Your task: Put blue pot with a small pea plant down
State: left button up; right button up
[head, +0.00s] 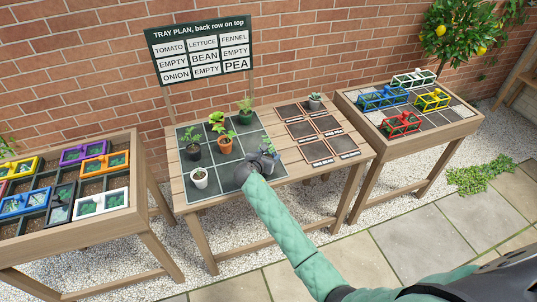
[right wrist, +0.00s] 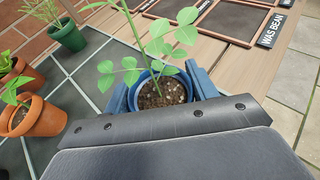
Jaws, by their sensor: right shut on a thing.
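My right gripper (head: 262,166) is shut on the blue pot (right wrist: 150,112), with one finger on each side of it in the right wrist view. The pot is upright, holds brown soil, and carries a thin-stemmed pea plant (right wrist: 157,50) with round green leaves. In the head view the gripper mostly hides the pot. They are at the right front part of the dark gridded tray (head: 222,186) on the middle table. I cannot tell whether the pot's base touches the tray. My left gripper is not in view.
On the tray stand a white pot (head: 199,180), a dark pot (head: 193,153), a terracotta pot (head: 225,146) and a green pot (head: 245,118). Labelled dark squares (head: 328,124) lie to the right, with a small grey pot (head: 314,103). A plan sign (head: 201,50) stands behind.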

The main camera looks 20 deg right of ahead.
jog(key=shift+f, duration=0.1)
jog(key=o, duration=1)
jog(key=shift+o, duration=0.2)
jog(key=shift+s+a, duration=0.25)
jog(key=b+v, duration=0.3)
jog(key=v, duration=0.7)
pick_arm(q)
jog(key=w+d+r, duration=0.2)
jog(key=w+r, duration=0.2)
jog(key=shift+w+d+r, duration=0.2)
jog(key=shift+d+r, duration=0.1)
pick_arm(e)
jog(key=shift+s+a+r, duration=0.35)
jog(key=shift+s+r, duration=0.15)
jog(key=shift+f, duration=0.1)
